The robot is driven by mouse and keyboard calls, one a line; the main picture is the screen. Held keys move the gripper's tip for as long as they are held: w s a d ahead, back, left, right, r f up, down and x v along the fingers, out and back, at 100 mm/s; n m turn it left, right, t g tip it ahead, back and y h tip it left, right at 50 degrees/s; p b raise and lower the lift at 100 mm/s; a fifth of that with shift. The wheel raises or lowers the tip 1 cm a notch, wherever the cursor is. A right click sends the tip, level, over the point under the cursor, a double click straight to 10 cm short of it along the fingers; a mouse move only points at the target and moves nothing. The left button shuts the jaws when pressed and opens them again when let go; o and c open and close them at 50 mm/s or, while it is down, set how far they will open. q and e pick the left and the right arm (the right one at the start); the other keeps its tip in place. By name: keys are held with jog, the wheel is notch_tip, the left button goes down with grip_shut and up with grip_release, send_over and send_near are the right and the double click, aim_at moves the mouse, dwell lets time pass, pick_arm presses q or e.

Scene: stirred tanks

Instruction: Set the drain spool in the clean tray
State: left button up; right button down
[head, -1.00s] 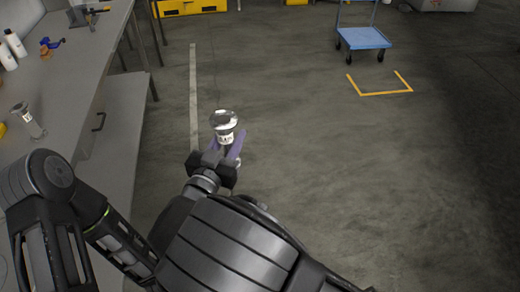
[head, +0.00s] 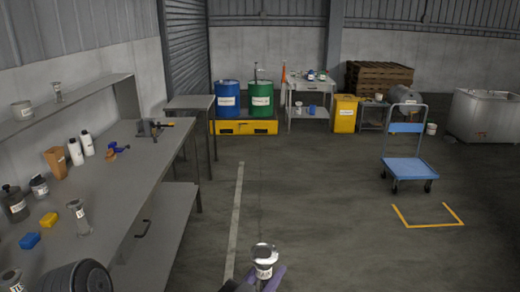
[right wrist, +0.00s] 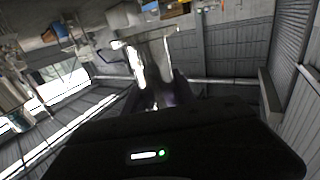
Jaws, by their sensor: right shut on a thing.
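A metal drain spool (head: 264,258) with a flanged top and a white label is held upright at the bottom of the head view. My right gripper (head: 270,280) is shut on it with purple fingers, over open floor. In the right wrist view, the bright, blurred spool (right wrist: 150,58) stands out from between the fingers (right wrist: 160,98). The label is too small to read. I cannot make out a clean tray in either view. My left gripper is out of view.
A grey workbench (head: 125,180) on the left holds a similar spool-like part (head: 79,217), bottles, and blue and yellow blocks. Floor is clear ahead. A blue cart (head: 409,170) stands right. Drums (head: 261,98) and a white table (head: 308,86) with small items stand behind.

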jog(key=s+d+f+m+g+h, duration=0.2)
jog(key=d+f, duration=0.3)
jog(key=d, duration=0.4)
jog(key=s+d+f+m+g+h, duration=0.2)
jog(key=d+f, duration=0.3)
jog(key=d, duration=0.3)
jog(key=shift+s+d+h, duration=0.3)
jog(key=shift+s+d, duration=0.05)
jog(key=shift+s, duration=0.25)
